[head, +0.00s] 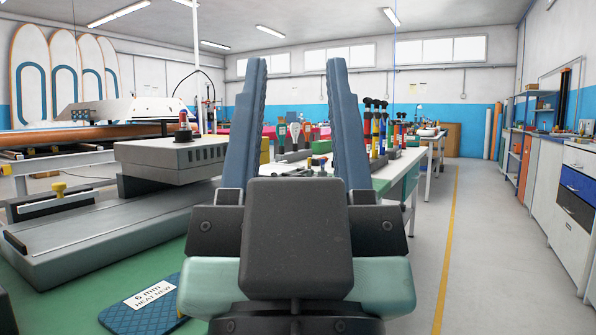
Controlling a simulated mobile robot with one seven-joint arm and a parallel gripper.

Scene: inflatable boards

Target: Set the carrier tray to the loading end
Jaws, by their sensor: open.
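My gripper (296,64) fills the centre of the head view, with its two long blue fingers spread apart and nothing between them. To its left is a long grey machine bed (120,228) on a green surface. A flat piece with a yellow knob (59,188) sits on the bed's left part; it looks like the carrier tray (45,203), but I cannot be sure. A grey block (170,172) with a red-topped knob (184,120) overhangs the bed to its right. My gripper is apart from all of these. No marking shows which end is the loading end.
A blue quilted pad (145,308) labelled "6 mm" lies at the front left. A bench (385,178) with several colourful-handled tools stands behind my gripper. Drawers and cabinets (575,195) line the right wall. The grey floor (480,260) by the yellow line is clear.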

